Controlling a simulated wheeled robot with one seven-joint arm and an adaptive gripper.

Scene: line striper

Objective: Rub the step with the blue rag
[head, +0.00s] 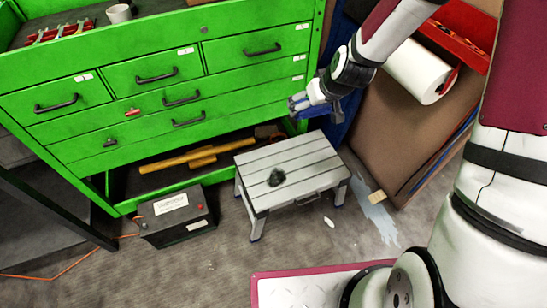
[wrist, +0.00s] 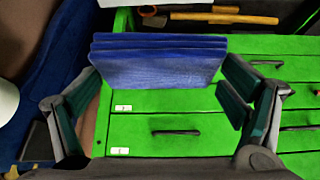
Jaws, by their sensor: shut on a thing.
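The step (head: 290,165) is a small grey slatted stool, upright on the floor in the middle of the head view. A dark, uneven spot (head: 277,177) shows on its top; I cannot tell whether it is a stain or a lump. My gripper (head: 312,101) is above and behind the step's far right corner, apart from it. In the wrist view the blue rag (wrist: 158,62) is a folded, layered pad between the two fingers, which are shut on its sides.
A green drawer cabinet (head: 170,90) stands behind and left of the step, with wooden-handled tools on its low shelf. A black battery box (head: 176,216) is left of the step. A brown panel (head: 405,140) and paper roll (head: 418,71) are at the right. A pale puddle (head: 377,216) lies right of the step.

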